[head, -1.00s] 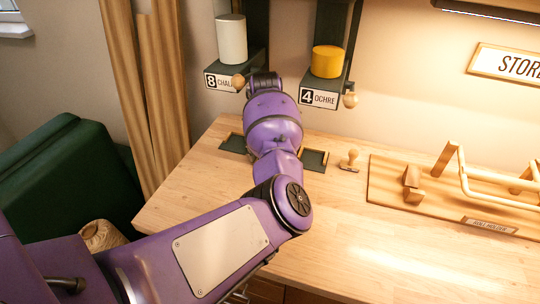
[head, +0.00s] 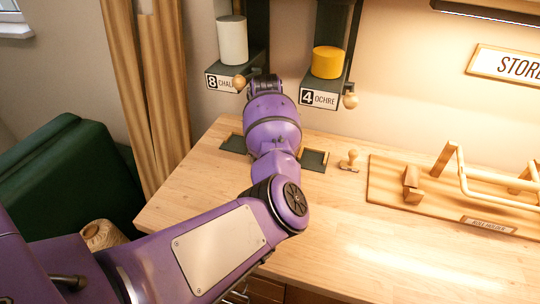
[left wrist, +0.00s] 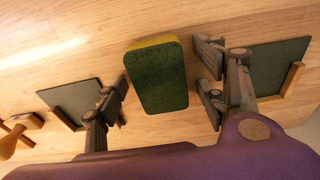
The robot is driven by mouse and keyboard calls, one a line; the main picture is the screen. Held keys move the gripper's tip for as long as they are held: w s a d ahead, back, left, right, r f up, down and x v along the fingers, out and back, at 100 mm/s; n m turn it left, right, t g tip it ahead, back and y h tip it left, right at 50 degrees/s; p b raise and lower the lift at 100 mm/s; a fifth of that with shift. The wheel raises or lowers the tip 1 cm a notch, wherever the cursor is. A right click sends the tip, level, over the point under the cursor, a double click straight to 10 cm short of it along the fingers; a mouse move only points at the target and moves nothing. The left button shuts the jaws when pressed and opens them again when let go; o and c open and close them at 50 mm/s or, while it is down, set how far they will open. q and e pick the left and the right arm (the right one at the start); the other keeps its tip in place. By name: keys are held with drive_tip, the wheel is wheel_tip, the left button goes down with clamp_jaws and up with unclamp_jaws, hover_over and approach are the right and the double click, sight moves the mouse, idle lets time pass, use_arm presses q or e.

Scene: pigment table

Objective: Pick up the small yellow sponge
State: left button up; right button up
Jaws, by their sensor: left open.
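The small sponge (left wrist: 158,76) shows in the left wrist view, with a dark green face toward the camera and a yellow edge along its top. It lies between the two fingers of my left gripper (left wrist: 164,96), which is open; a gap shows on the right, and the left fingers are close to its side. I cannot tell whether they touch it. In the head view the sponge is hidden behind my left arm, and the left gripper (head: 264,82) is mostly hidden by its own wrist. My right gripper is not in view.
Dark green pads with wooden edges lie on either side, one (left wrist: 72,100) left and one (left wrist: 278,66) right. Chalk (head: 232,40) and ochre (head: 327,62) dispensers hang behind.

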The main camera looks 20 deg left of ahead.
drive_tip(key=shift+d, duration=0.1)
use_arm(q)
drive_tip(key=c, duration=0.7)
drive_tip(key=shift+s+d+f, duration=0.1)
drive_tip(key=shift+c, duration=0.7)
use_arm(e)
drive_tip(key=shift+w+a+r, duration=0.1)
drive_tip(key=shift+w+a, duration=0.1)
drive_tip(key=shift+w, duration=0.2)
use_arm(q)
wheel_tip(320, 180, up, 4)
drive_tip(key=shift+r, duration=0.2)
drive_tip(key=s+r+p, duration=0.2)
drive_tip(key=s+r, duration=0.7)
drive_tip(key=s, duration=0.4)
drive_tip(key=shift+s+d+r+p, duration=0.15)
drive_tip(key=shift+s+d+p, duration=0.2)
drive_tip(key=shift+s+d, duration=0.05)
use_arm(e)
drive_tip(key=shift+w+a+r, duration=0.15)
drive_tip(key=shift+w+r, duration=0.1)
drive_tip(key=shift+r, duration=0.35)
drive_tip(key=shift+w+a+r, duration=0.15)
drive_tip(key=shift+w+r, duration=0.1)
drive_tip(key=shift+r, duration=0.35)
